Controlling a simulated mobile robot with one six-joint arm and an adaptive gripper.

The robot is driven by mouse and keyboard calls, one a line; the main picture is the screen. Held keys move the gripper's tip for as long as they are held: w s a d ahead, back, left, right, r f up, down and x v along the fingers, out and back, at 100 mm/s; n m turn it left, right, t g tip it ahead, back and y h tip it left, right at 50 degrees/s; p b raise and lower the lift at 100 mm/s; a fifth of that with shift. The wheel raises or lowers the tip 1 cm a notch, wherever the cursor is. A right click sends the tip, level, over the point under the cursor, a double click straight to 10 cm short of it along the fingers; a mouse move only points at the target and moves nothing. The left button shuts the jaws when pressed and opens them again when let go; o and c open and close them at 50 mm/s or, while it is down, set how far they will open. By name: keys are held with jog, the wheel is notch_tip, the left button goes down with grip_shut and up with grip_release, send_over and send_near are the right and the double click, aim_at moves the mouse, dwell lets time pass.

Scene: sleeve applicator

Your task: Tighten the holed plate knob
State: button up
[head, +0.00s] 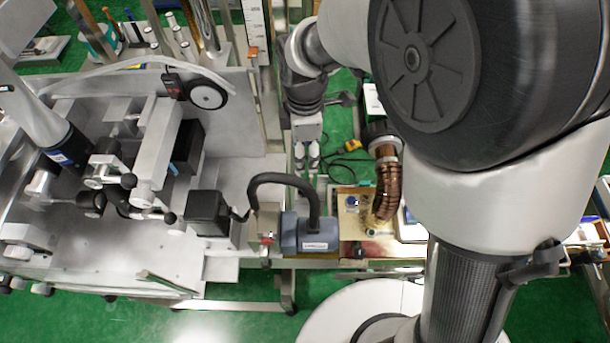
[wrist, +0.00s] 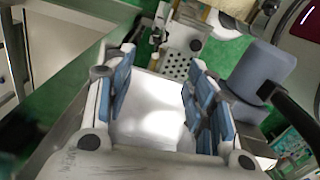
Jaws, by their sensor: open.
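A plate with rows of small holes (wrist: 174,67) shows in the wrist view, just beyond my fingertips. A small round part (wrist: 195,45) sits near its upper right edge; I cannot tell for sure that it is the knob. I cannot pick out the plate in the head view. My gripper (wrist: 163,62) has its blue-padded fingers spread wide, with nothing between them. In the head view my gripper (head: 306,158) hangs at the upper middle, right of the machine, over the green floor. It appears apart from the plate.
A blue-grey motor (head: 310,233) with a thick black hose stands below my gripper in the head view; it also shows at right in the wrist view (wrist: 262,73). The metal machine bed (head: 110,250) with black knobs fills the left. A black-rimmed handwheel (head: 208,95) stands behind.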

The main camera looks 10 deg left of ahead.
aim_at(305, 190)
notch_tip(305, 190, down, 18)
jog(key=shift+r+b, duration=0.25)
jog(key=shift+b, duration=0.2)
jog(key=shift+c, duration=0.5)
